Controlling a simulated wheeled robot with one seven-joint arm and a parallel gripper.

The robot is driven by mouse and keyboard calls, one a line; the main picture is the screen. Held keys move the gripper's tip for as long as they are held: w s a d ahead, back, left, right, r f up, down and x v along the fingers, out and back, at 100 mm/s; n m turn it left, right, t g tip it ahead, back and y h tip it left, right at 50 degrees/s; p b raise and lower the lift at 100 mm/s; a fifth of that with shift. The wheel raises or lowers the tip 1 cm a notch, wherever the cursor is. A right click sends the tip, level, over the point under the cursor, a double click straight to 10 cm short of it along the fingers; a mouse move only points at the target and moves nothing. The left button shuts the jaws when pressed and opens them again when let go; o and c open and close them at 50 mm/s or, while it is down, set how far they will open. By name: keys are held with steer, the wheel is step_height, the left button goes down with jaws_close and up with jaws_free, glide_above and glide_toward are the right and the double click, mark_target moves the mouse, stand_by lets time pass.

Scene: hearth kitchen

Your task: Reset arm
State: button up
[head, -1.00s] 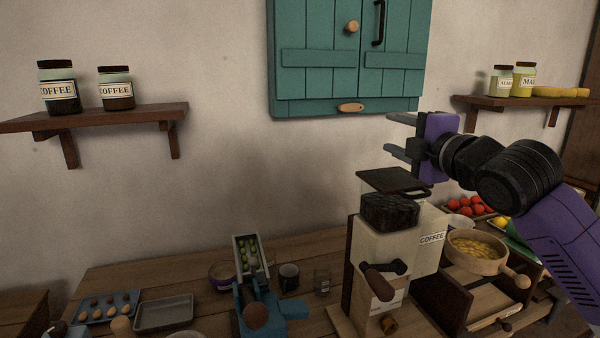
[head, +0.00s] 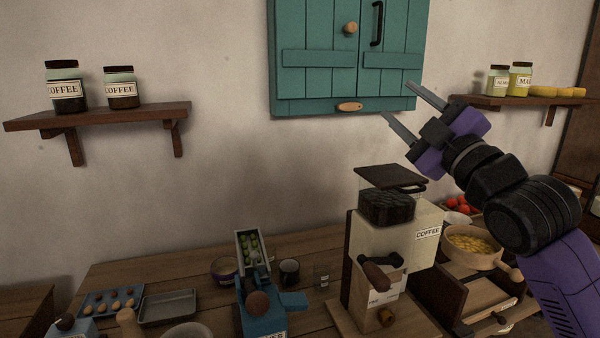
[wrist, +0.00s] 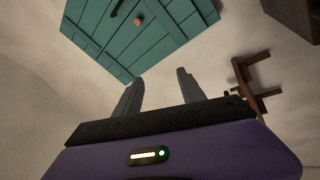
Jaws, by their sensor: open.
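My gripper (head: 399,109) is open and empty. It is raised in the air at the right in the head view, above the coffee machine and in front of the wall. Its two grey fingers point up and to the left, just below the right part of the teal cabinet (head: 345,60). In the wrist view, my gripper (wrist: 158,92) shows both fingers spread apart with nothing between them. The teal cabinet (wrist: 120,35) fills the upper left there.
A cream coffee machine (head: 405,235) stands below my gripper. A bowl of yellow food (head: 470,243) is to its right. Shelves with jars hang at left (head: 110,116) and right (head: 530,102). Trays, cups and a blue device (head: 262,310) stand on the wooden counter.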

steer(key=s+d+f+m+t+h, duration=0.15)
steer(key=s+f+m+h, duration=0.45)
steer(key=s+f+m, duration=0.6)
steer(key=s+d+f+m+t+h, duration=0.15)
steer(key=s+f+m+h, duration=0.35)
steer(key=s+f+m, duration=0.7)
steer(key=s+f+n+g+y, duration=0.1)
steer(key=s+f+n+g, duration=0.2)
steer(key=s+f, duration=0.7)
steer(key=s+a+f+n+g+y, duration=0.1)
steer(key=s+f+n+g, duration=0.3)
steer(key=s+f, duration=0.6)
steer(key=s+g, duration=0.2)
steer(key=s, duration=0.5)
steer(key=shift+s+f+y, duration=0.3)
steer(key=shift+s, duration=0.05)
steer(key=shift+o, duration=0.5)
